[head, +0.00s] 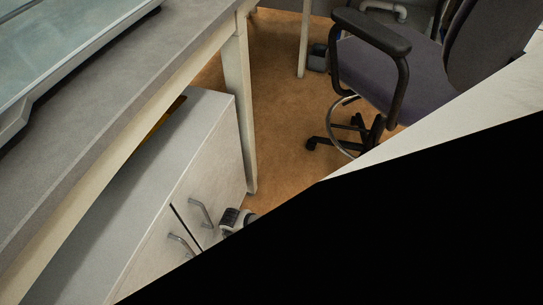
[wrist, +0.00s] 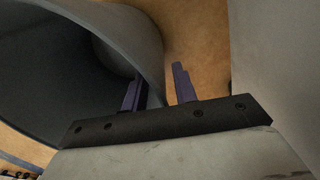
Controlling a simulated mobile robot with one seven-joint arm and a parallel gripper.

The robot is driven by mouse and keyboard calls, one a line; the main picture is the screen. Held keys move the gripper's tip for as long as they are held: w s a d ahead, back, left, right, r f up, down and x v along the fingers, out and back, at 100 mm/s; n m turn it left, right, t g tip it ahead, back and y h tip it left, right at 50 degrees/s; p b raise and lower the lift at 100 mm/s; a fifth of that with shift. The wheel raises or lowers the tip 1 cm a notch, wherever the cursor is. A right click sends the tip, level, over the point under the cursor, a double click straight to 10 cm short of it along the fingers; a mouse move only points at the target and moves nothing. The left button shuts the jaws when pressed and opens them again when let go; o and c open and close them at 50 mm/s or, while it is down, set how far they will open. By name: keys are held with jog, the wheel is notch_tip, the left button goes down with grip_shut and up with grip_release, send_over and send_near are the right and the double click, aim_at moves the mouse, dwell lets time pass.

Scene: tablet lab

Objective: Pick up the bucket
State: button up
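The grey bucket (wrist: 130,35) fills the left of the wrist view, close up, with its dark opening facing the camera. My gripper (wrist: 157,82) has two purple fingers standing apart. The left finger is at the inner side of the bucket's rim and the right finger is outside its wall, so the wall runs between them. A gap with floor shows between the wall and the right finger. I cannot tell whether the left finger touches the bucket. In the head view I cannot make out the bucket; a large black shape covers the lower right.
In the head view a grey-topped table (head: 120,75) stands over a low cabinet (head: 150,180) with metal handles at left. An office chair (head: 400,65) stands at upper right. Brown floor (head: 280,115) is open between them. A pale surface (wrist: 275,60) rises close at right in the wrist view.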

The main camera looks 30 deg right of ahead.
grip_shut()
dwell(1.4)
